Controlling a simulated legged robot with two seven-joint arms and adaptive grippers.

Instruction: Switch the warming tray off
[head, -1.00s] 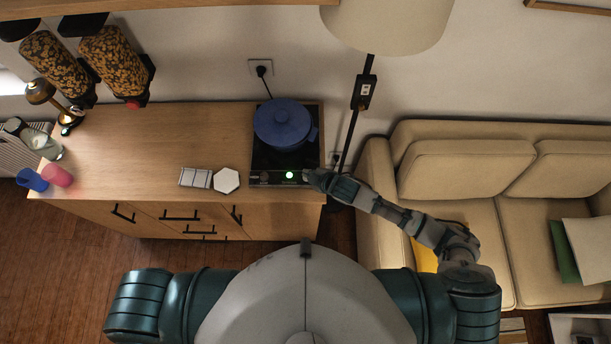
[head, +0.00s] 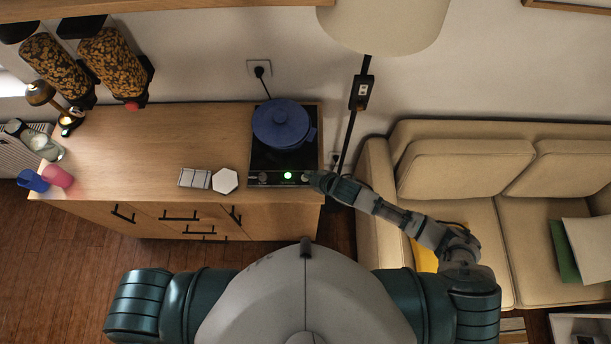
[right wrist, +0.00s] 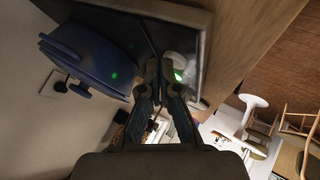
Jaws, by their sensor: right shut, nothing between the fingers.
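The black warming tray (head: 262,166) lies at the right end of the wooden counter, with a blue lidded pot (head: 284,123) on it. A green light (head: 287,175) glows in the middle of its front panel, with a knob (head: 264,177) to its left. My right gripper (head: 309,177) is shut and empty at the right end of that front panel. In the right wrist view the gripper (right wrist: 160,68) is by the tray's front edge, beside a pale round knob and the green glow (right wrist: 179,75). Whether the fingers touch the panel I cannot tell. My left gripper is out of view.
A white hexagonal coaster (head: 225,181) and a striped cloth (head: 195,178) lie left of the tray. A lamp pole (head: 349,135) and a beige sofa (head: 450,165) stand to the right. The middle of the counter (head: 150,145) is clear.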

